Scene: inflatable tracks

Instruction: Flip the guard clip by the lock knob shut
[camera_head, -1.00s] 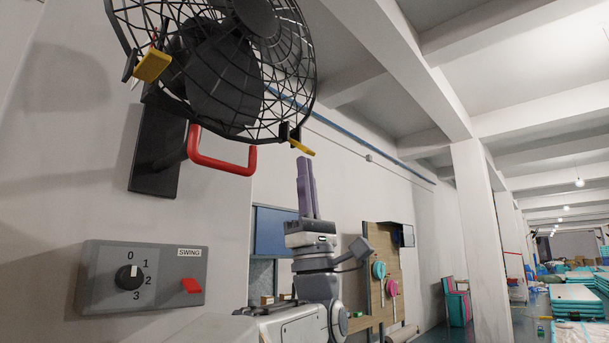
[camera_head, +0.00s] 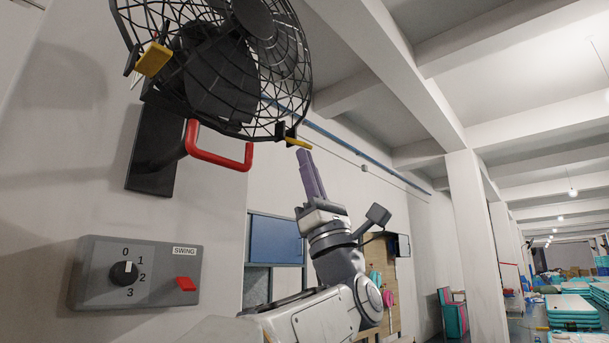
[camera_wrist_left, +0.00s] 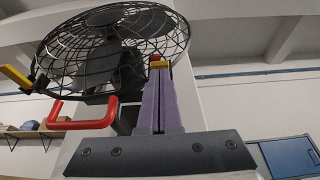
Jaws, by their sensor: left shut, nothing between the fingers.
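A wall fan with a black wire guard (camera_head: 270,95) hangs at the upper left. One yellow clip (camera_head: 298,143) sticks out from the guard's lower right rim; in the wrist view this clip (camera_wrist_left: 159,64) lies just past my fingertips, with a small red part (camera_wrist_left: 155,57) above it, perhaps the knob. A second yellow clip (camera_head: 153,61) hangs on the guard's left side; it also shows in the wrist view (camera_wrist_left: 14,77). My left gripper (camera_head: 303,153) is shut and empty, its tips right under the right clip; I cannot tell whether they touch.
A red bar handle (camera_head: 218,158) juts out below the fan, left of my gripper. A grey control box (camera_head: 135,274) with a dial and red switch is on the wall below. A blue panel (camera_head: 276,240) stands behind my arm. The space right of my arm is open.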

